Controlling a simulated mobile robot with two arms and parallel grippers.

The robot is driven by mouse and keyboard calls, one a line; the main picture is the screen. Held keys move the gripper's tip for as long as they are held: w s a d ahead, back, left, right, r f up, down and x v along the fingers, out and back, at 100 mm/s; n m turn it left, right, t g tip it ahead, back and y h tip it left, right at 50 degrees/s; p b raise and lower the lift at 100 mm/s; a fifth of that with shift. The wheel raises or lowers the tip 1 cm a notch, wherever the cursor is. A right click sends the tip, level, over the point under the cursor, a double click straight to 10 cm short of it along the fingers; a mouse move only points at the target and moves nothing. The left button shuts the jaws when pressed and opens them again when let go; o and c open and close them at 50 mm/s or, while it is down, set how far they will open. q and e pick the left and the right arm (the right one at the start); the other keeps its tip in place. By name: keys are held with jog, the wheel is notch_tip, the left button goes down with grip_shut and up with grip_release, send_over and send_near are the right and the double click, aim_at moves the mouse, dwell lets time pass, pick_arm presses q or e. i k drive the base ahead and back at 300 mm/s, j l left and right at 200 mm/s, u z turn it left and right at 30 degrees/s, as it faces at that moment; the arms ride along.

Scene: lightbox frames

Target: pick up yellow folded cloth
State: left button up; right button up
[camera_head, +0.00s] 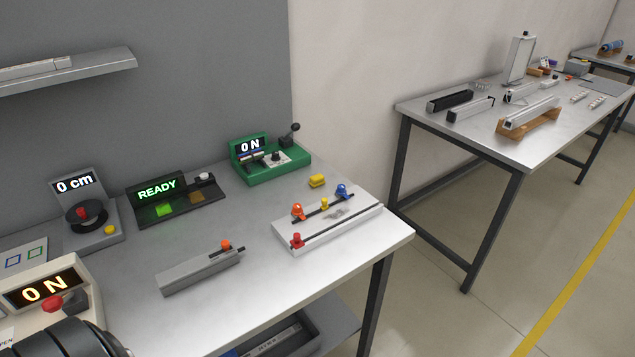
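A small yellow block-like item (317,181), which looks like the yellow folded cloth, lies on the near workbench (260,279). It sits just in front of the green device and behind the white rail fixture, apart from both. It is too small to make out any folds. Neither of my grippers shows in the view. A black ribbed rounded part at the bottom left corner may be part of my arm.
The white fixture (328,216) with orange, blue and red knobs stands near the bench's right edge. The green device (272,162) stands behind. A grey bar (200,271) lies mid-bench. Displays (174,201) line the left. A second table (548,152) stands at right, across open floor.

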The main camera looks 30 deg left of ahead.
aim_at(316, 181)
jog(key=i+u, duration=0.1)
jog(key=u, duration=0.8)
jog(key=i+l+u, duration=0.25)
jog(key=l+u, duration=0.3)
jog(key=i+l+u, duration=0.25)
jog(key=l, duration=0.2)
jog(key=l+u, duration=0.3)
